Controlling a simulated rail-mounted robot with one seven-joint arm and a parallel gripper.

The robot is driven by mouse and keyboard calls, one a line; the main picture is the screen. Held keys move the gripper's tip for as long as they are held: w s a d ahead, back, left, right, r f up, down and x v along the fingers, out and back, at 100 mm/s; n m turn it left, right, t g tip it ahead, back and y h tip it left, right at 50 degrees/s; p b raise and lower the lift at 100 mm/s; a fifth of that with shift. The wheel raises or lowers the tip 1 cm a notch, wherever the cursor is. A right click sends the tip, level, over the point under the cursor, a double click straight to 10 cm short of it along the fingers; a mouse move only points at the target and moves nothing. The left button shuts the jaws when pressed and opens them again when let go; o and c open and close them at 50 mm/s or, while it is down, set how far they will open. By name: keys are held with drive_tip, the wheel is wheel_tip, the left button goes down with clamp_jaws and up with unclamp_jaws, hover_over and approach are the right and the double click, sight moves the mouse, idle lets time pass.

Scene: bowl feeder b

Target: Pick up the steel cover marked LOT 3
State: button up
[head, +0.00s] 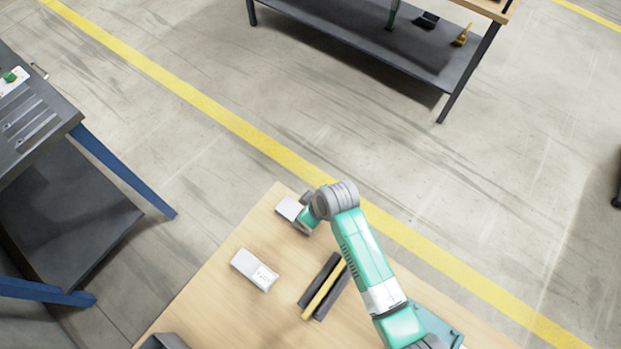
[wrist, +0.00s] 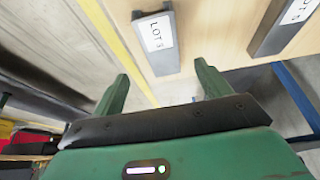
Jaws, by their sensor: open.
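In the wrist view, a grey cover (wrist: 137,16) with a white label lies on the wooden table near its edge. The label reads LOT, and its figure looks like a 3. My gripper (wrist: 162,84) is open and empty, with its two green fingers spread apart. The cover lies beyond the fingertips, between their lines, not touching them. In the head view, a pale cover (head: 288,208) lies at the table's far corner, right beside my gripper (head: 303,223), which my wrist partly hides. Its label is not readable there.
A second labelled grey piece (wrist: 262,38) lies to the right in the wrist view; its figure is unclear. In the head view, a white block (head: 254,269) and dark bars with a yellow strip (head: 322,290) lie on the wooden table (head: 215,290). A dark container (head: 163,341) stands at the front left.

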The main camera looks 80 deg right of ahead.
drive_tip(key=shift+s+f, duration=0.15)
drive_tip(key=shift+f, duration=0.15)
drive_tip(key=b+x, duration=0.4)
drive_tip(key=x, duration=0.3)
drive_tip(key=shift+w+a+f, duration=0.15)
drive_tip(key=shift+w, duration=0.1)
drive_tip(key=c, duration=1.3)
